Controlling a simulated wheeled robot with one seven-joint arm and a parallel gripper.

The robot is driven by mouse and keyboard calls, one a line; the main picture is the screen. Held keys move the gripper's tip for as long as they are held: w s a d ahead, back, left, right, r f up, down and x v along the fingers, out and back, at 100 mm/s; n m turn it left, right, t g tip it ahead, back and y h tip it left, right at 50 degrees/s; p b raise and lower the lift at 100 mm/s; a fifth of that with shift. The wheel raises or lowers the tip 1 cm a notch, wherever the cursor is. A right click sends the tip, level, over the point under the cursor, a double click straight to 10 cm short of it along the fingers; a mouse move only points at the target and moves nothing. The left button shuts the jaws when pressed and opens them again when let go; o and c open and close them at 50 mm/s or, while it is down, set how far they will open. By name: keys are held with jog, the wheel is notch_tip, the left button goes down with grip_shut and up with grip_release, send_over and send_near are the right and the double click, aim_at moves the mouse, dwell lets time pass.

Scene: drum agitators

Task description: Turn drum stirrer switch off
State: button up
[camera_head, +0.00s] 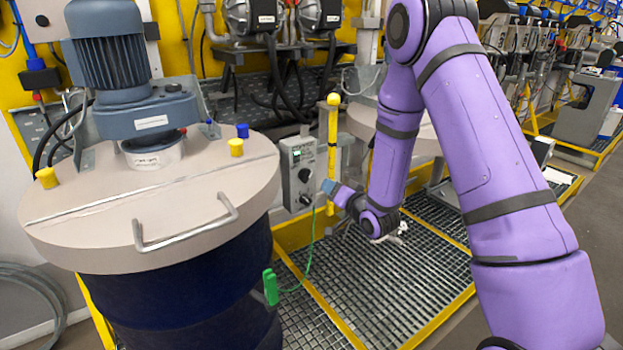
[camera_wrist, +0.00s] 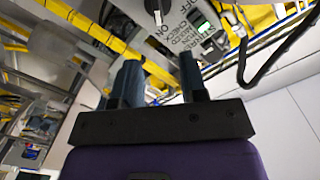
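The stirrer's grey switch box (camera_head: 300,172) stands right of the drum in the head view, with a small display near its top and black knobs on its front. In the wrist view the box's face (camera_wrist: 178,38) shows OFF and ON lettering, a lit green display (camera_wrist: 205,28) and part of a black knob (camera_wrist: 153,5) at the top edge. My gripper (camera_head: 328,187) is just right of the box's front in the head view. In the wrist view my gripper (camera_wrist: 160,68) has its two fingers apart, with nothing between them. Contact with a knob is not visible.
The dark blue drum (camera_head: 180,305) with beige lid (camera_head: 90,205) and motor (camera_head: 108,50) stands at left. A green clip (camera_head: 270,287) on a cord hangs below the box. A yellow post (camera_head: 332,150) stands behind my gripper. Metal grating (camera_head: 380,285) covers the floor platform.

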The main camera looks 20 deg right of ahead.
aim_at(310, 176)
jog(key=x, duration=0.7)
jog(key=f+x, duration=0.1)
jog(key=x, duration=0.2)
jog(key=shift+w+a, duration=0.2)
jog(key=shift+a, duration=0.05)
grip_shut()
